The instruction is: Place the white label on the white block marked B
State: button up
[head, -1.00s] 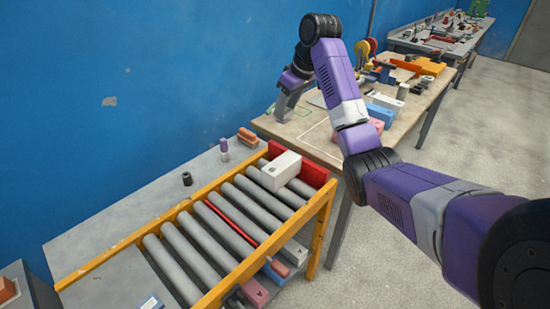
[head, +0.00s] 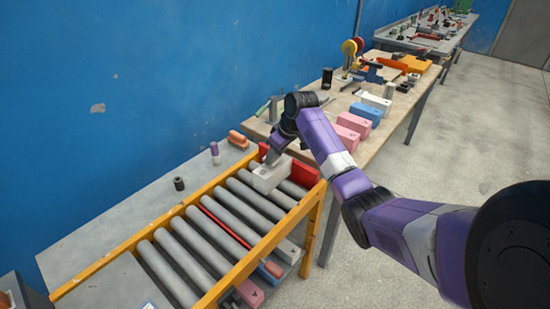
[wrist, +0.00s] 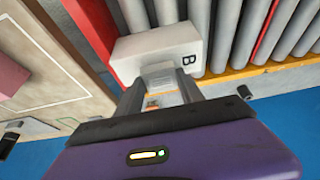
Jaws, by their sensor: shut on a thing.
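The white block marked B (head: 266,180) lies on the rollers at the far end of the conveyor, by the red end stop. In the wrist view the white block (wrist: 192,42) shows its black letter B to the right of my fingertips. My gripper (head: 272,157) is at the block, pointing down; it also shows in the wrist view (wrist: 160,76). It is shut on a small pale piece that looks to be the white label (wrist: 158,69), held in front of the block's face. I cannot tell whether the label touches the block.
The red end stop (head: 305,174) and yellow rail (head: 262,247) border the rollers. Behind stands a wooden table with pink blocks (head: 355,123), a blue block (head: 366,112) and tools. An orange block (head: 238,138) and dark cylinder (head: 179,184) sit along the wall side.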

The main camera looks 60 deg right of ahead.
jog(key=shift+f, duration=0.85)
jog(key=shift+f, duration=0.1)
jog(key=o, duration=1.3)
jog(key=v, duration=1.2)
jog(key=shift+b, duration=0.4)
